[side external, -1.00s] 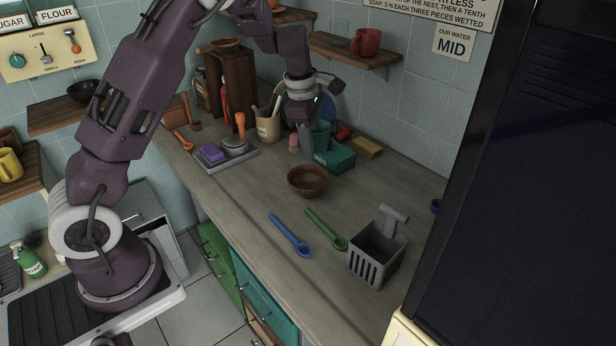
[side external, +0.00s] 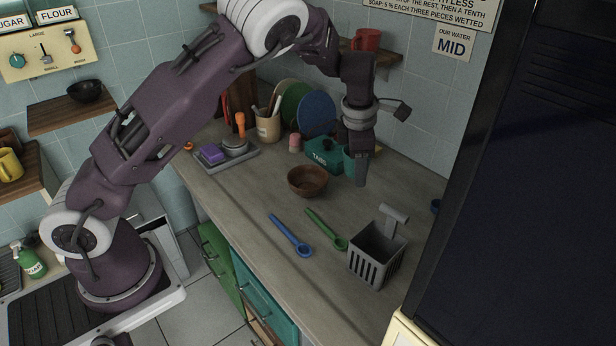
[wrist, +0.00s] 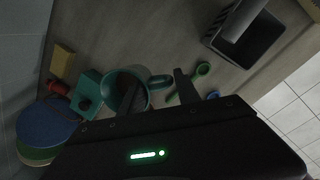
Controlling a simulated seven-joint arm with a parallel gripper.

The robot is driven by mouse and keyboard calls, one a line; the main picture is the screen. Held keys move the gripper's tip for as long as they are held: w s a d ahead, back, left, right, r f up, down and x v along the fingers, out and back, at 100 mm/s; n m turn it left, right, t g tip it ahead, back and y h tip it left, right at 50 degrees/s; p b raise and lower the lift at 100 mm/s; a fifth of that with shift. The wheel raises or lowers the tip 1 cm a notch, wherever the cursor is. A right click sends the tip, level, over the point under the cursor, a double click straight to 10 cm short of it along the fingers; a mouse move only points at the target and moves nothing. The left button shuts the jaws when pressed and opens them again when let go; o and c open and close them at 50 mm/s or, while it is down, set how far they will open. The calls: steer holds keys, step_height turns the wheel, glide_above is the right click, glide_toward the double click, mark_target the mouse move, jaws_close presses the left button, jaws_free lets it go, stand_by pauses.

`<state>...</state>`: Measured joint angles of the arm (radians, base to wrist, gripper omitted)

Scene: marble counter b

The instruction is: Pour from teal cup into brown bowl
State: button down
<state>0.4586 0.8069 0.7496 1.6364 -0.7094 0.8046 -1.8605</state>
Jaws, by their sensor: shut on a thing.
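The teal cup (side external: 349,160) is mostly behind my gripper in the side view. In the wrist view the teal cup (wrist: 108,88) shows its rim and a dark inside, with its handle between my fingers. My gripper (side external: 361,182) is shut on the cup, fingers pointing down; it also shows in the wrist view (wrist: 160,90). The cup looks roughly upright. The brown bowl (side external: 307,190) stands on the counter, left of my gripper and apart from it. The bowl does not show in the wrist view.
A teal box (side external: 322,157) stands behind the bowl, near blue and green plates (side external: 317,113). Blue (side external: 290,235) and green (side external: 325,229) spoons lie in front. A grey slotted holder (side external: 374,254) stands front right. The counter right of the bowl is mostly clear.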

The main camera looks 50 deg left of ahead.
step_height(320, 180, down, 10)
steer(key=shift+f, duration=0.15)
steer(key=shift+a, duration=0.15)
steer(key=shift+s+a+r+t+h, duration=0.15)
steer(key=shift+a+r+t+h, duration=0.1)
steer(key=shift+a+h, duration=0.3)
steer(key=shift+s+a+r+t+h, duration=0.2)
steer(key=shift+a+h, duration=0.2)
steer(key=shift+h, duration=0.25)
steer(key=shift+s+a+r+t+h, duration=0.15)
steer(key=shift+a+r+h, duration=0.1)
steer(key=shift+a+h, duration=0.3)
steer(key=shift+s+a+r+n+t+h, duration=0.2)
steer(key=shift+a+r+h, duration=0.25)
steer(key=shift+r+h, duration=0.15)
steer(key=shift+s+a+r+n+t+h, duration=0.1)
steer(key=shift+s+a+r+h, duration=0.1)
steer(key=shift+a+r+h, duration=0.4)
steer(key=shift+r, duration=0.35)
steer(key=shift+s+a+r+t+h, duration=0.2)
steer(key=shift+a+r+t+h, duration=0.1)
steer(key=shift+a+r+h, duration=0.35)
steer(key=shift+s+a+r+t+h+p, duration=0.15)
steer(key=shift+a+r+t+h+p, duration=0.25)
steer(key=shift+h, duration=0.3)
steer(key=shift+s+a+f+h+p, duration=0.1)
steer(key=shift+a+f+h+p, duration=0.35)
steer(key=shift+h, duration=0.35)
